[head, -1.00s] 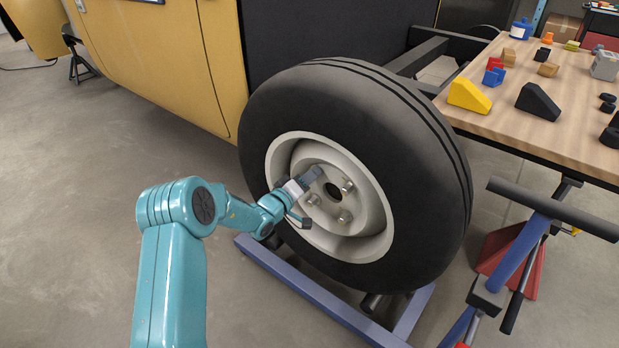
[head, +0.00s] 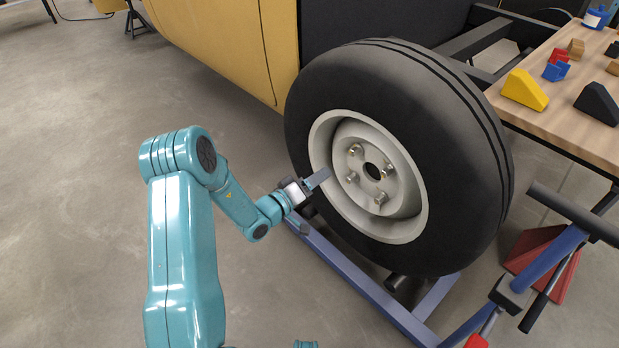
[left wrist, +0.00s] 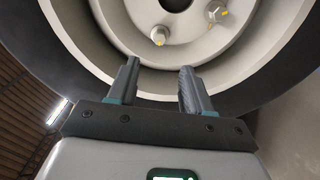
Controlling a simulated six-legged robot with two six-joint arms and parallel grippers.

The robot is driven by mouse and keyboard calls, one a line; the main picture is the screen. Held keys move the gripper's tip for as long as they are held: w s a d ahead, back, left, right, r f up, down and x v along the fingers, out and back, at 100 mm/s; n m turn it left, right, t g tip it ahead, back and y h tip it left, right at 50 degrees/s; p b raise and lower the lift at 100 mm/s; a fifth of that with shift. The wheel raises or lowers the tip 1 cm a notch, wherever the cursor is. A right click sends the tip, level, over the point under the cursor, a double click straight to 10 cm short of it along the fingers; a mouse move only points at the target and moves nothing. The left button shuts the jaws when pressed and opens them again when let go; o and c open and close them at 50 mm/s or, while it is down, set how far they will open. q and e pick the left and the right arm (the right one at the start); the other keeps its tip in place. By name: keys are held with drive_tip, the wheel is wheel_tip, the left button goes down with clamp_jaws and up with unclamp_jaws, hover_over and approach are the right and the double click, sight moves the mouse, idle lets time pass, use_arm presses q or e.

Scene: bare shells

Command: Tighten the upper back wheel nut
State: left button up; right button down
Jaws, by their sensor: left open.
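The wheel's pale rim (head: 416,222) sits inside a black tyre (head: 465,205). Nuts surround its dark centre hole: an upper-left nut (head: 355,150), an upper-right nut (head: 388,169), a lower-left nut (head: 352,177) and a lower-right nut (head: 381,198). My left gripper (head: 315,203) is open and empty at the rim's left edge, apart from the nuts. In the left wrist view, its parted fingers (left wrist: 159,68) point at the rim, with a yellow-marked nut (left wrist: 159,35) just beyond the gap and another nut (left wrist: 220,14) to the right. My right gripper is out of view.
A blue stand frame (head: 345,268) runs under the wheel. A blue support with a black bar (head: 572,215) and a red stand (head: 540,252) are at the right. A wooden workbench (head: 545,118) holds blocks at upper right. Open floor (head: 80,200) lies left.

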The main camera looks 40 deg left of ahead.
use_arm(q)
drive_tip(key=shift+s+a, duration=0.1)
drive_tip(key=shift+s, duration=1.3)
drive_tip(key=shift+r, duration=0.1)
